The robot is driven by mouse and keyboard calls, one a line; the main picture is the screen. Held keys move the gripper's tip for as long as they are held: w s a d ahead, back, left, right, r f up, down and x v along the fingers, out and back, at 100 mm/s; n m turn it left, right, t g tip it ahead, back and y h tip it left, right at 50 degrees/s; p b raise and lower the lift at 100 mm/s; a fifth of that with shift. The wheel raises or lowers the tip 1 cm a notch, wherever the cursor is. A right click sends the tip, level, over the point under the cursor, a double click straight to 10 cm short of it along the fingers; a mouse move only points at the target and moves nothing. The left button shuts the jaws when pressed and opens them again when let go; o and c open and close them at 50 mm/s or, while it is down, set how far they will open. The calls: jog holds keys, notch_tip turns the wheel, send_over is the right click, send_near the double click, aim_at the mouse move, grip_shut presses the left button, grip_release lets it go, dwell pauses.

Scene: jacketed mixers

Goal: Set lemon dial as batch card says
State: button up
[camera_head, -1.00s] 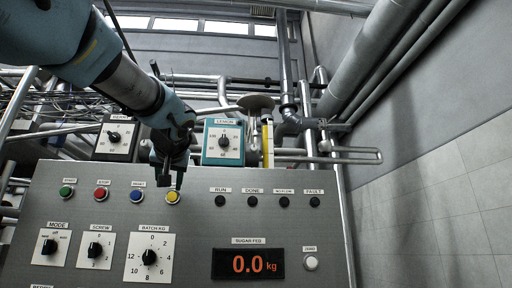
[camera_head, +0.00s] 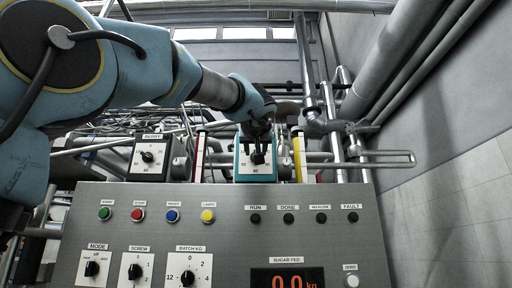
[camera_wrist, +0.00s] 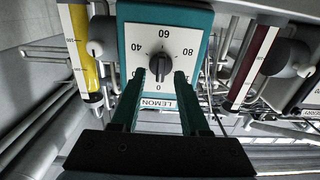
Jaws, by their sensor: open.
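The lemon dial is a white plate (camera_wrist: 138,32) on a teal box (camera_wrist: 205,20), marked LEMON, with numbers around a dark knob (camera_wrist: 160,65). The wrist view shows it with the label at the bottom. The same teal box (camera_head: 238,165) stands above the control panel in the head view, partly covered by my gripper (camera_head: 258,148). In the wrist view my gripper (camera_wrist: 160,82) is open, its two fingertips close to the knob on either side of its lower part. Whether they touch it is unclear, and so is the knob's exact setting. I see no readable batch card.
A second dial box (camera_head: 148,158) stands to the left. A yellow level gauge (camera_head: 299,158) and a dark red one (camera_head: 200,158) flank the lemon box closely. The grey panel (camera_head: 225,235) below carries buttons, knobs and a red 0.0 kg display (camera_head: 288,280). Pipes run behind.

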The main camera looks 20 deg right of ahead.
jog(key=shift+x, duration=0.8)
jog(key=shift+c, duration=0.2)
grip_shut()
